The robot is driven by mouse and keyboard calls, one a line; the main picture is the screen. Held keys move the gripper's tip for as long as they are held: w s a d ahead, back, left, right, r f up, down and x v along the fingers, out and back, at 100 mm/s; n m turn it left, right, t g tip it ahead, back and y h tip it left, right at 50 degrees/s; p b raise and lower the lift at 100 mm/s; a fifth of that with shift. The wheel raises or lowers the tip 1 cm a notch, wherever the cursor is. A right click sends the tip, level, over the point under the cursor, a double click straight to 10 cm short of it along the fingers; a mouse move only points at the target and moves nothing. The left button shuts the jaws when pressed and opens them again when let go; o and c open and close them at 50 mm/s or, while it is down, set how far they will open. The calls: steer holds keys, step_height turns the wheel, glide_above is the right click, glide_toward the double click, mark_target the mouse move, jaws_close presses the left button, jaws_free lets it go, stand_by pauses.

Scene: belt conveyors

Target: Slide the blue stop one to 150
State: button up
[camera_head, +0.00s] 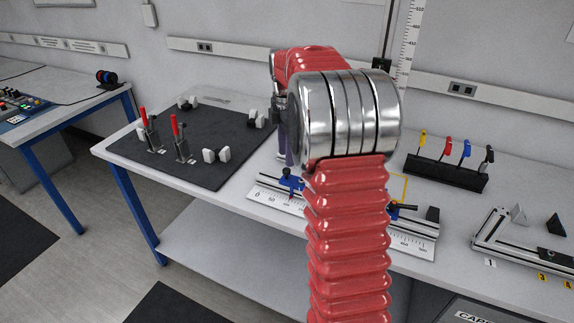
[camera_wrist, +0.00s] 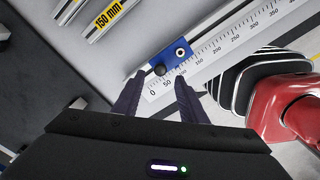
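The blue stop (camera_wrist: 180,53) sits on the metal rail beside the low end of the white ruler (camera_wrist: 214,53), roughly by the 50 to 100 marks. Its exact reading cannot be told. A dark round knob (camera_wrist: 160,70) shows at its near side. My gripper (camera_wrist: 160,79) is open, with its two dark fingers apart and the knob between their tips in the picture. Whether a finger touches it cannot be told. In the head view the blue stop (camera_head: 289,181) is left of my red arm, which hides the middle of the rail and most of the gripper.
A second stop (camera_head: 396,210) with a dark lever is farther right on the rail. A black mat (camera_head: 190,172) with red-handled clamps lies left. A black rack (camera_head: 446,172) with coloured levers stands behind right. A bar labelled 150 mm (camera_wrist: 107,17) shows in the wrist view.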

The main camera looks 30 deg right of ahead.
mark_target(286, 169)
steer(key=shift+f, duration=2.65)
steer(key=shift+c, duration=0.2)
jaws_close()
